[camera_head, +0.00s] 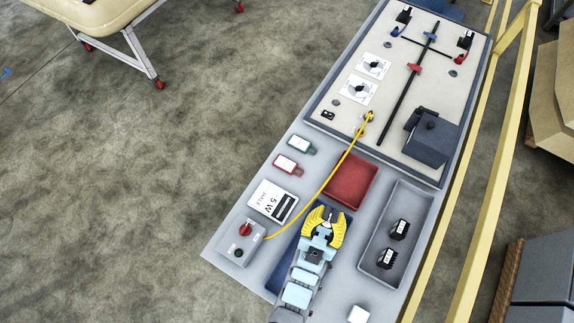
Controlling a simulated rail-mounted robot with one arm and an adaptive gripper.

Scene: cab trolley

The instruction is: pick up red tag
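The red tag (287,165) lies flat on the grey trolley top, near its left edge. It has a white label face and a red end with a hole. My gripper (331,212) has yellow fingers that stand apart, so it looks open. It is to the lower right of the red tag, clear of it, over the blue tray (280,277). I make out no held object between the fingers, though the gap is small in view.
A green tag (301,145) lies just above the red one. A white card (272,201) and a grey switch box (240,244) lie below. A grey tray (408,215) holds two black blocks.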

